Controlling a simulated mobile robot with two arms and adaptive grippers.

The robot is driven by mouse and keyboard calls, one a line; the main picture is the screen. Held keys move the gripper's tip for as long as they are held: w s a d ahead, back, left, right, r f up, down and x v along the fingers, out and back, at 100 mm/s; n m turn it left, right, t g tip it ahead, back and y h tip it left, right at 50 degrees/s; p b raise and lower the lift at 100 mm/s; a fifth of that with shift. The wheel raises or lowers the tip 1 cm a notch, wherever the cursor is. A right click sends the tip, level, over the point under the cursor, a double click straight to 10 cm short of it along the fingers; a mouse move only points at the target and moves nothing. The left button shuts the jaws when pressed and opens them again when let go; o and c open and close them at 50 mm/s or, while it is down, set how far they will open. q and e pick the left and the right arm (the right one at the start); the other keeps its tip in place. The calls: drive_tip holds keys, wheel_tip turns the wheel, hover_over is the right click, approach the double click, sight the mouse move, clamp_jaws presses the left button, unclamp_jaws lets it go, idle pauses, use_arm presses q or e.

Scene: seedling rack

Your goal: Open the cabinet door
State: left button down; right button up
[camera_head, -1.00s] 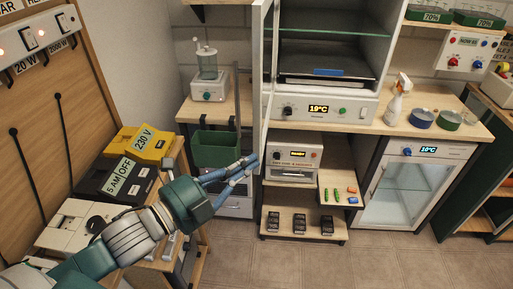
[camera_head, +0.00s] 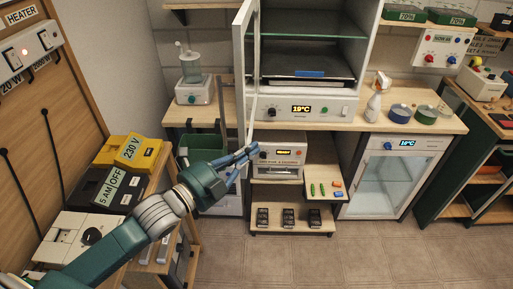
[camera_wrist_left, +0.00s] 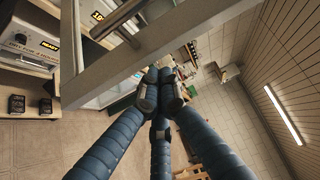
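The white upper cabinet (camera_head: 305,111) has a "19°C" display, a glass shelf and a dark tray inside. Its door (camera_head: 239,62) stands open at the left side, swung out and seen nearly edge-on. A dark upright bar (camera_head: 222,112), apparently its handle, shows left of the door. In the left wrist view the door frame (camera_wrist_left: 170,45) crosses above the fingers, with a metal bar (camera_wrist_left: 118,20) beyond it. My left gripper (camera_head: 252,152) is by the door's lower end; its fingertips (camera_wrist_left: 161,88) are together with nothing visible between them. Contact with the door is unclear. My right gripper is not in view.
Below the cabinet stand a small oven (camera_head: 280,160) and a low shelf (camera_head: 290,228). A glass-front fridge (camera_head: 383,180) is at right. A green bin (camera_head: 198,146) sits behind my left wrist. Yellow and black boxes lie at left. The floor in front is free.

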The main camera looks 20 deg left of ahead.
use_arm(q)
drive_tip(key=shift+s+a, duration=0.1)
drive_tip(key=shift+a, duration=0.25)
drive_tip(key=s+a+m+g+h, duration=0.1)
drive_tip(key=s+a, duration=0.1)
drive_tip(key=a, duration=1.1)
drive_tip(key=shift+a+h+p, duration=0.15)
drive_tip(key=shift+h+p, duration=0.15)
drive_tip(key=shift+p, duration=0.1)
drive_tip(key=shift+w, duration=0.1)
